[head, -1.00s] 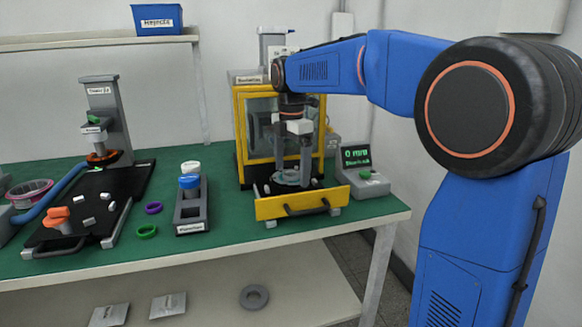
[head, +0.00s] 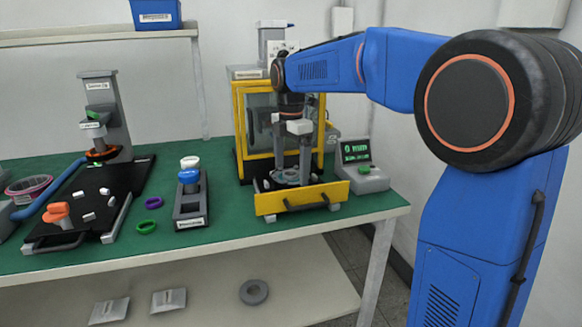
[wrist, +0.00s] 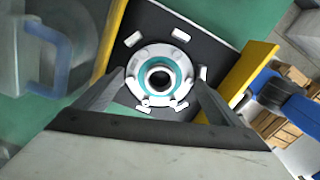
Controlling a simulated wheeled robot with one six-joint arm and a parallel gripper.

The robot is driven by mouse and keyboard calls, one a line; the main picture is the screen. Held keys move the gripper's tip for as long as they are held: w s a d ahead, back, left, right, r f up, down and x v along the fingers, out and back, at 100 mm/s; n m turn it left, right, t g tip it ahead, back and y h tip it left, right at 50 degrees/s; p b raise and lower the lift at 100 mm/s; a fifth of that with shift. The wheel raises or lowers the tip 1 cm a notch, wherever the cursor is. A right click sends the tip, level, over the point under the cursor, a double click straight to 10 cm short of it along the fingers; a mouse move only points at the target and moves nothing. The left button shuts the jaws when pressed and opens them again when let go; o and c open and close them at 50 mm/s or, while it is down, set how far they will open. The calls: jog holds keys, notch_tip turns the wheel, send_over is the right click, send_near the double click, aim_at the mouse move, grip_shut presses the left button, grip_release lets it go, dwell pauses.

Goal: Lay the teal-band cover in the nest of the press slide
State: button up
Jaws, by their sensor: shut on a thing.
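The teal-band cover (wrist: 136,62) is a pale grey ring with a teal band around a dark central hole. My gripper (wrist: 160,80) is shut on it, with a finger on each side. In the head view my gripper (head: 291,181) points straight down over the pulled-out press slide (head: 300,198), which has a yellow front. The cover (head: 285,178) shows low between the fingers there. In the wrist view it lies over the slide's dark plate (wrist: 205,45), among several small white blocks. I cannot tell whether it touches the nest.
The yellow-framed press (head: 240,130) stands behind the slide. A display box (head: 357,152) is to its right. A holder with a blue-topped and a white-topped part (head: 190,200) and purple and green rings (head: 147,227) lie left.

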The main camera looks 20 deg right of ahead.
jog(key=shift+f, duration=0.6)
jog(key=shift+s+f, duration=0.1)
jog(key=shift+f, duration=0.2)
jog(key=o, duration=0.8)
jog(key=shift+o, duration=0.2)
jog(key=shift+r, duration=0.1)
notch_tip(320, 180, up, 18)
jog(key=shift+r, duration=0.25)
jog(key=shift+s, duration=0.1)
